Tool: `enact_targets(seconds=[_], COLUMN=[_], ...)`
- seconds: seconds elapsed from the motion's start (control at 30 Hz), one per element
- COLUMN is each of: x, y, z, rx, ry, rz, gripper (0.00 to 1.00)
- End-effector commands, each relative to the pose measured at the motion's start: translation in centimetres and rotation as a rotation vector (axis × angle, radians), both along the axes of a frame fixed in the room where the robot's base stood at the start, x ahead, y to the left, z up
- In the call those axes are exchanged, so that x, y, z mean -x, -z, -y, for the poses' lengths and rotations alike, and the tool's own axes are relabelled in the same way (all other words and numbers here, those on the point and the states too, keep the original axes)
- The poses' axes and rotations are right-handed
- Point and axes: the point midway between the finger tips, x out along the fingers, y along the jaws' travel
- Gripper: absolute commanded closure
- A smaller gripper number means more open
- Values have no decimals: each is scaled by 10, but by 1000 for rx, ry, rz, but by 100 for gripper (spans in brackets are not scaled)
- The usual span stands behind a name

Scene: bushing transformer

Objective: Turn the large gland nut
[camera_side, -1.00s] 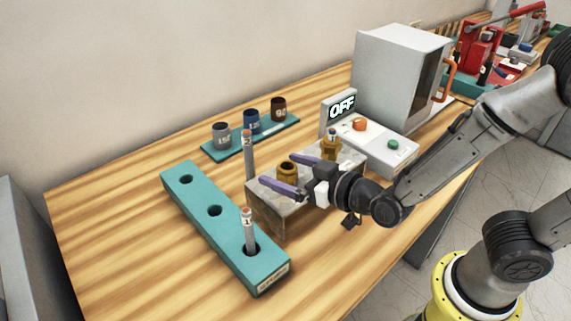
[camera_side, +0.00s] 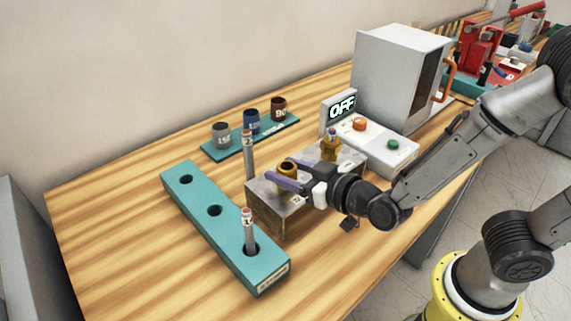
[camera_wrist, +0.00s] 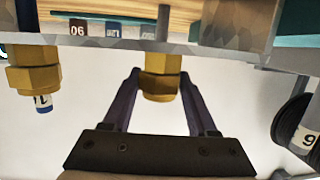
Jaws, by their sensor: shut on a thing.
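A brass gland nut (camera_side: 289,169) with an open top sits on the grey metal block (camera_side: 268,213). My gripper (camera_side: 281,172) is shut around it, one purple finger on each side. In the wrist view, which shows the block upside down, this nut (camera_wrist: 160,85) lies between both fingers. A second brass fitting (camera_side: 331,149) stands on the block to the right, with a blue-topped piece in it. It also shows at left in the wrist view (camera_wrist: 35,78). The gripped nut's lower part is partly hidden by a finger.
A teal holder (camera_side: 190,205) lies left of the block, with a rod marked 1 (camera_side: 248,228) in its near hole. A rod marked 2 (camera_side: 249,155) stands at the block's far left corner. Behind are several labelled cups (camera_side: 252,121) and an OFF display (camera_side: 341,106).

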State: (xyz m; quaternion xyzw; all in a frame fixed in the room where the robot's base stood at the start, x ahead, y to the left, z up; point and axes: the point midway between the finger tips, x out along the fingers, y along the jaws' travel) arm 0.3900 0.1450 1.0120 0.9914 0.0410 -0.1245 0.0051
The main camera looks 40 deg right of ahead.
Motion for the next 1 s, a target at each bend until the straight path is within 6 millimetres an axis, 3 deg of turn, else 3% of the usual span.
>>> enact_targets(seconds=[0.3,0.67,1.0], x=[0,0,0], y=[0,0,0], z=[-2,-1,-2], rx=[-2,0,-1], ry=[143,161,333], rz=[0,0,1], gripper=[97,97,98])
